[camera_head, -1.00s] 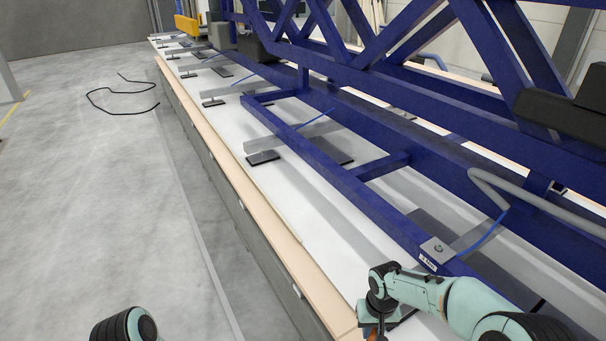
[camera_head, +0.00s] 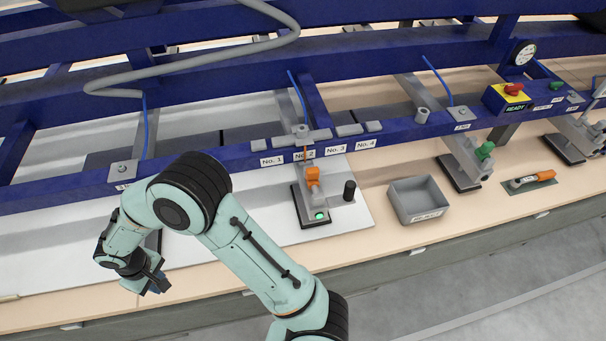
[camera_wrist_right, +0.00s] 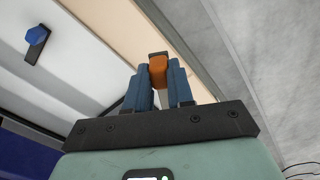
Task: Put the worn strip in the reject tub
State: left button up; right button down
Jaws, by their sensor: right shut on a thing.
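My right gripper (camera_head: 153,281) is at the left of the head view, low over the front of the bench. In the right wrist view its blue fingers (camera_wrist_right: 160,88) are shut on an orange piece (camera_wrist_right: 157,72) with a dark end. I cannot tell whether this piece is the worn strip. A small grey open tub (camera_head: 420,199) stands on the wooden bench right of centre. It looks empty, and its front label is too small to read. My right gripper is well to the left of it. My left gripper is out of view.
Between gripper and tub stand a clamp fixture with an orange part (camera_head: 313,178) and green light, and a black cylinder (camera_head: 349,190). A blue frame rail (camera_head: 230,160) with numbered labels runs behind. An orange-handled tool (camera_head: 533,180) lies right of the tub.

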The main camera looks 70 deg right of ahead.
aim_at(414, 203)
jog(key=k, duration=0.85)
jog(key=k+z, duration=0.1)
jog(key=z, duration=0.3)
jog(key=k+z, duration=0.1)
jog(key=z, duration=0.25)
jog(key=l+z, duration=0.1)
jog(key=z, duration=0.3)
jog(key=i+l+z, duration=0.2)
jog(key=l, duration=0.2)
jog(key=i+l+z, duration=0.2)
jog(key=l, duration=0.45)
jog(key=i, duration=0.05)
